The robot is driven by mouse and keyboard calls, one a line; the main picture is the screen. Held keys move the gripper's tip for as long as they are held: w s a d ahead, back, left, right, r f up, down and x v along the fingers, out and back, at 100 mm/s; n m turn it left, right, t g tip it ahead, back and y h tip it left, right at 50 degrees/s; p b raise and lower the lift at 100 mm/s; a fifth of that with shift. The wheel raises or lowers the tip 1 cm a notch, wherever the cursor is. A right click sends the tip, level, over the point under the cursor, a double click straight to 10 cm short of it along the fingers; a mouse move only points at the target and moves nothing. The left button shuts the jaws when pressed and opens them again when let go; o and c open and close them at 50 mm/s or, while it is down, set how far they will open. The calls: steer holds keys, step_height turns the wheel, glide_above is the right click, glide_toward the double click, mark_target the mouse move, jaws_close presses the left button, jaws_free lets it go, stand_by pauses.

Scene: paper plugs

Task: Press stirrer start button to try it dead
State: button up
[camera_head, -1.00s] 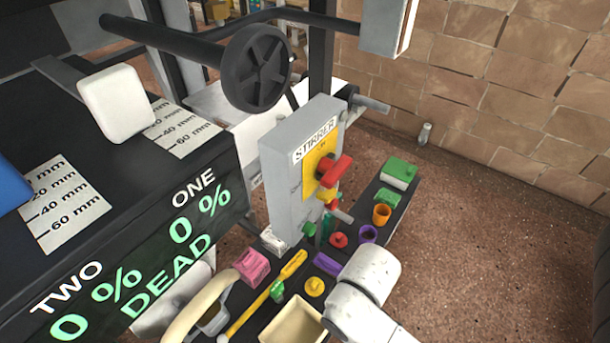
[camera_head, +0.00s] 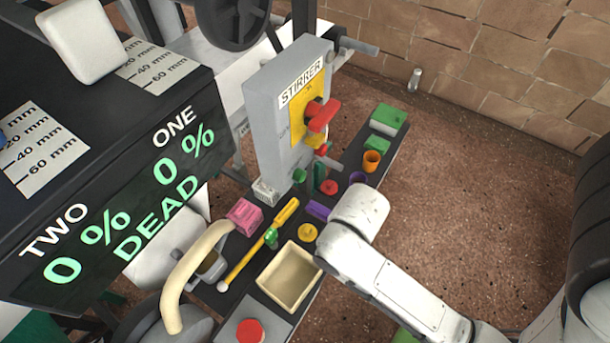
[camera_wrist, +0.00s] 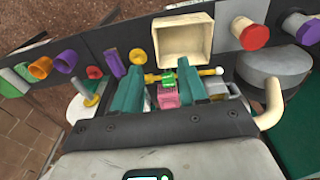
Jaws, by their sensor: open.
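The grey stirrer box (camera_head: 264,120), labelled STIRRER, stands upright near the middle of the head view. A red rotary handle (camera_head: 322,115) sits on its yellow plate. A small green button (camera_head: 299,175) shows low on the box, and a red part (camera_head: 321,150) sits below the handle. The display panel (camera_head: 125,215) reads 0 % for ONE and TWO, with DEAD in green. My gripper (camera_wrist: 160,82) is open, its two teal fingers apart in the wrist view. Between and beyond them a green piece lies across a yellow rod (camera_head: 255,250), and a pink block (camera_wrist: 168,97) shows; nothing is gripped.
A dark narrow shelf (camera_head: 232,290) below the box carries a cream tray (camera_head: 275,296), a red mushroom button (camera_head: 250,331), a pink block (camera_head: 245,215), an orange cup (camera_head: 371,160) and green blocks. A curved cream handle (camera_head: 185,275) rises at its left. Brown floor lies open at right.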

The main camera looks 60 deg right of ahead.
steer(key=shift+c, duration=0.4)
jaws_close()
stand_by(1.4)
